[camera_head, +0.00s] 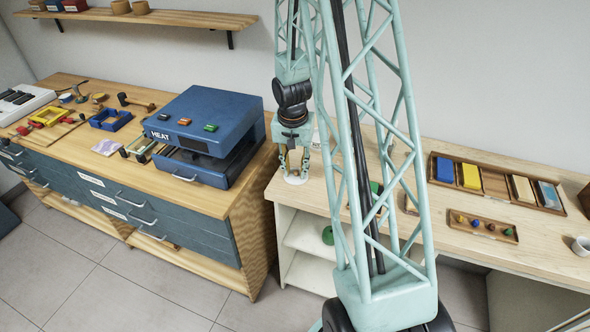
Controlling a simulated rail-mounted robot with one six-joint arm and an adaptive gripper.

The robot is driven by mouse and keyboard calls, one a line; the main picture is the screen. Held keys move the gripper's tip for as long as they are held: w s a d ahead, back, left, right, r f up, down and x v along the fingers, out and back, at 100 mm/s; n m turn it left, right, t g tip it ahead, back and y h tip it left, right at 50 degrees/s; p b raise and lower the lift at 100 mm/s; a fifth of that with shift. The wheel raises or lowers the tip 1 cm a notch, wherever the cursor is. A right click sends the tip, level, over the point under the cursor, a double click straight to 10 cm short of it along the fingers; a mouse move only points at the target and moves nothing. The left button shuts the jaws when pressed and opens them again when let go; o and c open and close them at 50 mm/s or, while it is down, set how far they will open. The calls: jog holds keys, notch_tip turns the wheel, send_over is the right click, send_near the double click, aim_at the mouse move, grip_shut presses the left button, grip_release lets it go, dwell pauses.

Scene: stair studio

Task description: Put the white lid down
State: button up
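The white lid (295,180) is a small pale round disc at the left end of the light wooden desk (330,185), close to its front left corner. My gripper (295,173) points down right over it. Its two fingers stand apart, with the tips at or just above the lid. I cannot tell whether they grip a knob on it or stand clear. I also cannot tell whether the lid rests on the desktop or hangs slightly above it. My arm hides part of the desk to the right.
A blue heating machine (205,125) stands on the workbench (230,205) just left. A pale cylindrical thing (315,140) is partly hidden behind my gripper. Trays of coloured blocks (495,183) and pegs (483,226), and a small cup (581,246), are on the desk's right.

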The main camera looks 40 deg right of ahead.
aim_at(294, 178)
notch_tip(294, 178, up, 12)
jog(key=a, duration=0.1)
jog(key=shift+s+p, duration=0.4)
jog(key=shift+p, duration=0.05)
dwell(0.4)
jog(key=shift+a, duration=0.1)
dwell(0.4)
jog(key=shift+r, duration=0.1)
jog(key=s+a+r+n+t, duration=0.1)
jog(key=s+a+r+n, duration=0.3)
jog(key=a+r, duration=0.75)
jog(key=s+a+r+n+t, duration=0.1)
jog(key=s+a+r+n, duration=0.1)
jog(key=s+a+r, duration=0.75)
jog(key=s+a+r+n, duration=0.2)
jog(key=s+a+r, duration=0.2)
jog(key=s+a, duration=0.2)
jog(key=s+a+r+n+t+y, duration=0.1)
jog(key=s+a+r+n, duration=0.2)
jog(key=s, duration=0.6)
jog(key=shift+a+r, duration=1.2)
jog(key=shift+a, duration=0.4)
